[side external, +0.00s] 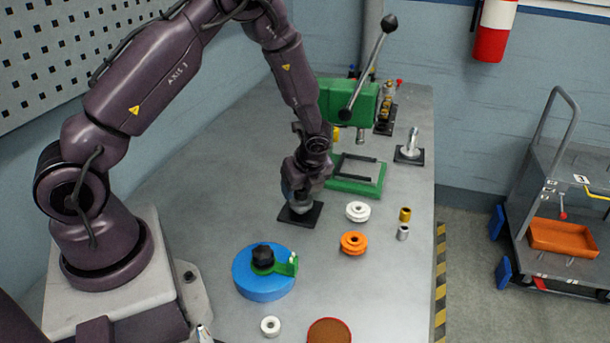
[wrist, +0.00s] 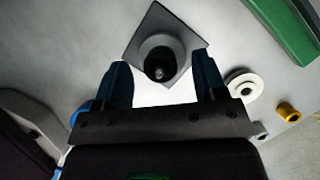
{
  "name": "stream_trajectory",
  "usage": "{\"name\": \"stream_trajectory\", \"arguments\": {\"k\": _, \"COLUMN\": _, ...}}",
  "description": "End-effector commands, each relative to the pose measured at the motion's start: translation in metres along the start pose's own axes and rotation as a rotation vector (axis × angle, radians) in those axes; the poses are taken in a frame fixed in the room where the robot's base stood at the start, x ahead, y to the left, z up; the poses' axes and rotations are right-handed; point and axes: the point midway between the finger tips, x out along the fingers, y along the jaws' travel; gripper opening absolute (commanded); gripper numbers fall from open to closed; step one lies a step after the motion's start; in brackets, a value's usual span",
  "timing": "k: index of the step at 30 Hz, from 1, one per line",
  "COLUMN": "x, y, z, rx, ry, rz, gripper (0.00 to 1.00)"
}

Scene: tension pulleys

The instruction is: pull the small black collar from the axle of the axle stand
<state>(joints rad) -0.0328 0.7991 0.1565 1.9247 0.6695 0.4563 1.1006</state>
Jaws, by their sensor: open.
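The axle stand's square dark base plate (side external: 314,215) lies flat on the bench below my gripper (side external: 297,205). In the wrist view the plate (wrist: 154,18) shows from above, with a round dark body, the collar (wrist: 158,46), around the axle (wrist: 159,72). My gripper (wrist: 162,84) is open, with one blue-tipped finger on the left and one on the right of the collar. A gap shows on both sides. My gripper hides the collar and axle in the side view, so the height of the fingertips is hard to tell.
A white pulley (side external: 358,212) and an orange pulley (side external: 354,243) lie to the right. A green press (side external: 347,103) stands behind, with a second upright metal post (side external: 411,142) on a black plate. A blue disc (side external: 262,283) with a green clamp lies in front.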

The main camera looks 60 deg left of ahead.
Motion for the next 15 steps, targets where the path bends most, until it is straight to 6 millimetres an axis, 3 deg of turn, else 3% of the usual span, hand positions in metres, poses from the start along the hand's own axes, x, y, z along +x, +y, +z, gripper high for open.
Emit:
{"name": "stream_trajectory", "arguments": {"k": 11, "x": 0.0061, "y": 0.0, "z": 0.0, "rx": -0.001, "ry": 0.0, "rz": 0.0, "gripper": 0.65}}
{"name": "stream_trajectory", "arguments": {"k": 15, "x": 0.0059, "y": 0.0001, "z": 0.0, "rx": -0.001, "ry": 0.0, "rz": 0.0, "gripper": 0.35}}
